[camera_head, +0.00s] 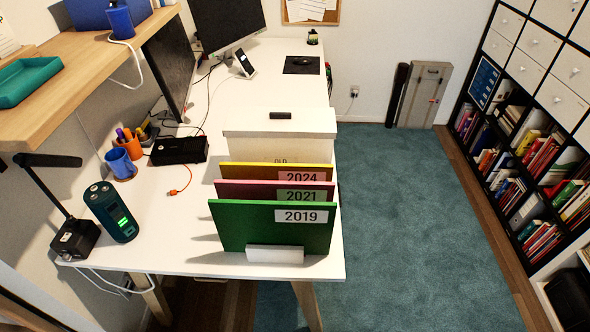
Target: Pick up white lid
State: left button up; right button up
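The white lid (250,121) sits on a white box (240,148) on the white desk, near the middle of the view. A small dark handle or object (281,115) is on top of the lid. The box front carries the word "OLD", partly hidden behind the folders. Neither of my grippers is in view.
Upright folders, yellow (250,170), pink (245,190) and green (235,225), stand in front of the box. A black box (180,150), an orange pen cup (130,147) and a dark green device (110,212) are on the left. Desk (265,80) behind the lid is fairly clear.

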aim_at(243, 120)
jog(key=l+u, duration=0.1)
jog(key=u, duration=0.3)
jog(key=i+l+u, duration=0.1)
jog(key=u, duration=0.3)
jog(key=l+u, duration=0.35)
jog(key=l, duration=0.85)
jog(key=l+u, duration=0.35)
jog(key=l, duration=0.9)
jog(key=i+l, duration=0.25)
jog(key=i, duration=0.1)
